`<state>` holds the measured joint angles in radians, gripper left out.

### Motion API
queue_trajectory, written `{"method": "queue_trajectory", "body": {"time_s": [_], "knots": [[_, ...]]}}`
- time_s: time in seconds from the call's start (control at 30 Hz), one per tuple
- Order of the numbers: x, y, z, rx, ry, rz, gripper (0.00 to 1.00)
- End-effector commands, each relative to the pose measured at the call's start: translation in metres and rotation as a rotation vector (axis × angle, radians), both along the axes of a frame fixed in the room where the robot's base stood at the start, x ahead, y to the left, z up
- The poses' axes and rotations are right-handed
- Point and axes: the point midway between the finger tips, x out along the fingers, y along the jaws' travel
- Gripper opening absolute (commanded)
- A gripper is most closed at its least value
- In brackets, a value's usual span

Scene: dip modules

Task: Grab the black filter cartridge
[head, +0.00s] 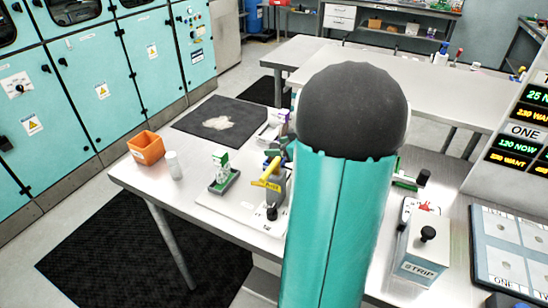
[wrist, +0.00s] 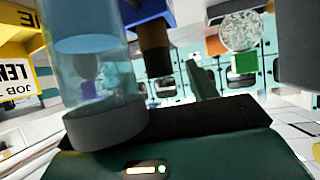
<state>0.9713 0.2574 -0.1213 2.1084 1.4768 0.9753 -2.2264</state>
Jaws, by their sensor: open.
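In the wrist view a dark brown-black cylinder (wrist: 155,48) shows below a blue part (wrist: 145,10); it may be the black filter cartridge, but I cannot tell for sure. A clear cylinder with a grey collar (wrist: 105,125) fills the left of that view, close to the camera. My gripper (wrist: 190,115) shows as a dark teal and black body along the bottom; its fingertips are not clearly visible, and nothing is seen held. In the head view my raised arm hides the bench's middle and the gripper.
The steel bench (head: 150,183) carries an orange bin (head: 146,147), a white cylinder (head: 173,165), a green-based module (head: 222,175) and a yellow-handled fixture (head: 268,175). A STRIP box (head: 423,250) stands right of my arm.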

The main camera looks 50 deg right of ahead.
Motion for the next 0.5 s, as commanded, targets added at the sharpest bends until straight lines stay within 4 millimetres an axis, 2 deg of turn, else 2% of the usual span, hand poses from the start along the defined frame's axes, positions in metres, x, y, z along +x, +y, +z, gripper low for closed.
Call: {"method": "queue_trajectory", "body": {"time_s": [0.17, 0.37, 0.5], "knots": [[0.021, 0.002, -0.011, 0.000, 0.001, 0.000, 0.57], [0.022, 0.002, -0.011, -0.001, 0.000, -0.002, 0.57], [0.022, 0.002, -0.011, 0.000, 0.000, -0.001, 0.34]]}}
